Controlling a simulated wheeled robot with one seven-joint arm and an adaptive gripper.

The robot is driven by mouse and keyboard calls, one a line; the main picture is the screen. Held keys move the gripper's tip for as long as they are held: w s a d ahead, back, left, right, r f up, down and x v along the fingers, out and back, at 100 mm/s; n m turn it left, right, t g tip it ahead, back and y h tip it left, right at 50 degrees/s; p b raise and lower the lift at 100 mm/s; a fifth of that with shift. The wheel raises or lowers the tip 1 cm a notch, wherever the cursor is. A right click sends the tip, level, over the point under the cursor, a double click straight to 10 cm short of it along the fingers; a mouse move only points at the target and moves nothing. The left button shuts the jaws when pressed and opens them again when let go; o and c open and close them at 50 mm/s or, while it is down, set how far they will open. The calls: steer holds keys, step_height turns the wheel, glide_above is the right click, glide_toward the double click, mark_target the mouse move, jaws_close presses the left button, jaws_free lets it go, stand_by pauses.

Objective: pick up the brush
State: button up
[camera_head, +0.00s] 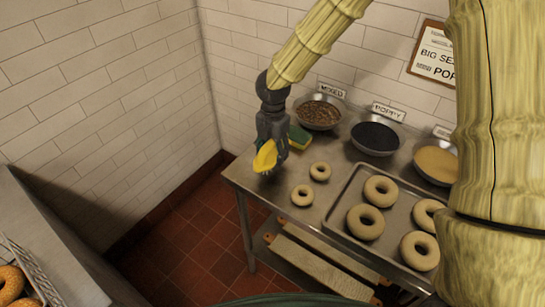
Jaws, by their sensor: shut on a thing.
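My gripper (274,148) points down over the left corner of the steel table (242,178). Its dark fingers are shut on a yellow object, which I take to be the brush (264,158). The fingers hide part of it, and its bristles cannot be made out. I cannot tell whether it touches the table or hangs just above it.
A green and yellow sponge-like block (299,136) lies right behind my gripper. Two small bagels (302,195) are close by, with a tray (345,205) of larger bagels to the right. Topping bowls (376,138) line the wall. A basket (32,272) of browned bagels stands lower left.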

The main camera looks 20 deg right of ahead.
steer(key=s+a+r+b, duration=0.1)
steer(key=s+a+b, duration=0.2)
steer(key=s, duration=1.2)
steer(key=shift+s+r, duration=0.15)
steer(key=o, duration=0.5)
steer(key=shift+d, duration=0.1)
steer(key=c, duration=0.3)
steer(key=shift+c, duration=0.2)
